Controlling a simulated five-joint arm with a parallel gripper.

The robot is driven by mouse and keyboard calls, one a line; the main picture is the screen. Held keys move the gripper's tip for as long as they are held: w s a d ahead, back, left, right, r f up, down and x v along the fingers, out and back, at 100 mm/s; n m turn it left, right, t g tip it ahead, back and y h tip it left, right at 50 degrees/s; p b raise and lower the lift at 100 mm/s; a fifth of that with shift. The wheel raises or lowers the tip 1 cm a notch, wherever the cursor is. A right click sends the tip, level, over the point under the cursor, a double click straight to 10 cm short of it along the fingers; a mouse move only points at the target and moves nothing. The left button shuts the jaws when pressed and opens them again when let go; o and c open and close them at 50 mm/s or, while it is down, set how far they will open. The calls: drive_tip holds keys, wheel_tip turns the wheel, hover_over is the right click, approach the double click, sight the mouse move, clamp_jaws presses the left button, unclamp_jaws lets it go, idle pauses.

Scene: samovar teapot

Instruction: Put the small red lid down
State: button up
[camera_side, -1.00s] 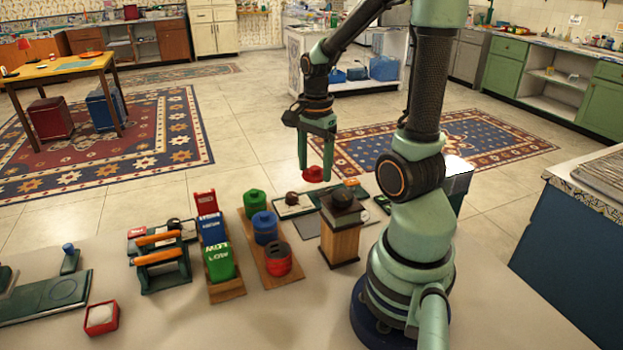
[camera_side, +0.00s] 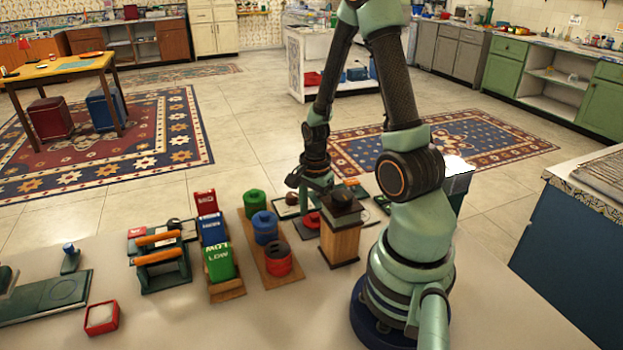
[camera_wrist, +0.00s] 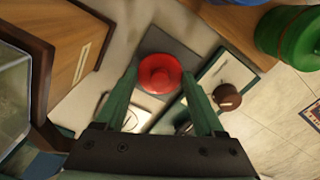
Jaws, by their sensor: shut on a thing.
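The small red lid (camera_wrist: 160,73) is round with a raised knob. In the wrist view it is between the two green fingers of my gripper (camera_wrist: 162,80), which is shut on it, over a flat grey plate (camera_wrist: 184,46). In the side view the lid (camera_side: 312,220) shows low, near the level of the table, just left of the wooden box (camera_side: 340,240). My gripper (camera_side: 307,207) points down there and is partly hidden. I cannot tell whether the lid touches the plate.
A board with a dark brown knob (camera_wrist: 227,97) lies right of the lid in the wrist view. The wooden box stands close to my gripper. Green (camera_side: 254,203), blue (camera_side: 265,228) and red (camera_side: 278,262) canisters stand on a wooden rack to the left.

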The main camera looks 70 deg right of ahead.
sight(315, 215)
drive_tip(key=shift+f, duration=0.15)
drive_tip(key=o, duration=1.3)
wheel_tip(315, 215, up, 12)
drive_tip(key=w+a+r+n+t, duration=0.2)
drive_tip(key=a+r+n, duration=0.4)
drive_tip(key=a+n, duration=0.3)
drive_tip(key=w+a+r+n+t, duration=0.2)
drive_tip(key=a+r+n, duration=0.4)
drive_tip(key=n, duration=0.6)
drive_tip(key=a+t, duration=0.1)
drive_tip(key=a, duration=0.1)
drive_tip(key=shift+w+a+n, duration=0.3)
drive_tip(key=shift+w+a, duration=0.05)
drive_tip(key=shift+a, duration=0.05)
